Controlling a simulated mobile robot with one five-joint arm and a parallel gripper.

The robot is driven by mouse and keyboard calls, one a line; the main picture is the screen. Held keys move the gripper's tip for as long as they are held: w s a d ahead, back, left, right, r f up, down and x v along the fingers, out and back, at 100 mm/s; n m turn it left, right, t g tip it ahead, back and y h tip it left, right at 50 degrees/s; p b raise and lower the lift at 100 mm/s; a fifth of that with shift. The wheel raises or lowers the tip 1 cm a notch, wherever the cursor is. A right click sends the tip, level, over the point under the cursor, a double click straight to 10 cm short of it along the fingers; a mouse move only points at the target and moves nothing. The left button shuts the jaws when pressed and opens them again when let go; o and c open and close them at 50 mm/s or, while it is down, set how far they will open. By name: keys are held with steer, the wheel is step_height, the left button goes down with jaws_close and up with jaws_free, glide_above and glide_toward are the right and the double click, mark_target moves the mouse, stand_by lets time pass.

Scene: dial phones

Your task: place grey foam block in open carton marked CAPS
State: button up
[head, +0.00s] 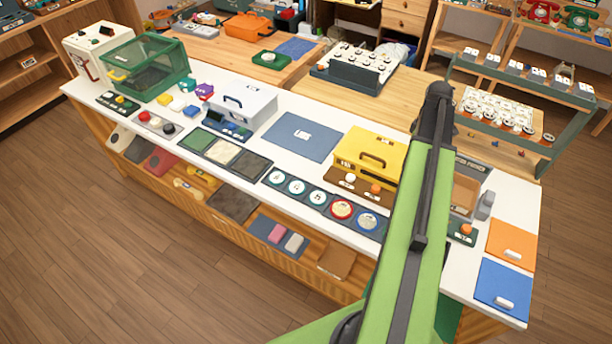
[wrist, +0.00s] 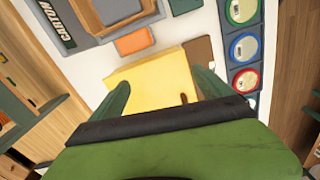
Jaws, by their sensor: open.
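A grey block (head: 486,205), likely the foam block, stands on the counter just right of the open brown carton (head: 465,193) in the head view. In the wrist view the carton (wrist: 122,12) is cut off by the top edge; a dark label strip beside it reads "CARTON". I cannot read CAPS. The grey block is not clear in the wrist view. My gripper (wrist: 133,82) is open and empty, its two green fingers spread above the yellow box (wrist: 155,82). In the head view my arm hides the gripper and the carton's left part.
The yellow box (head: 368,157) stands left of my arm. An orange block (wrist: 135,41) lies between it and the carton. A row of dials (head: 318,198) runs along the front edge. Orange (head: 511,243) and blue (head: 502,285) mats lie at the right end.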

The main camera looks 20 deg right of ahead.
steer(key=w+a+m, duration=0.1)
steer(key=w+a, duration=0.3)
steer(key=a, duration=0.6)
steer(key=w+a+m, duration=0.1)
steer(key=w+a, duration=0.3)
steer(key=a, duration=0.7)
steer(key=s+a+m, duration=0.1)
steer(key=a+m, duration=0.2)
steer(key=a, duration=2.3)
steer(key=shift+s+m, duration=0.15)
steer(key=shift+m, duration=0.15)
steer(key=shift+f+b, duration=0.8)
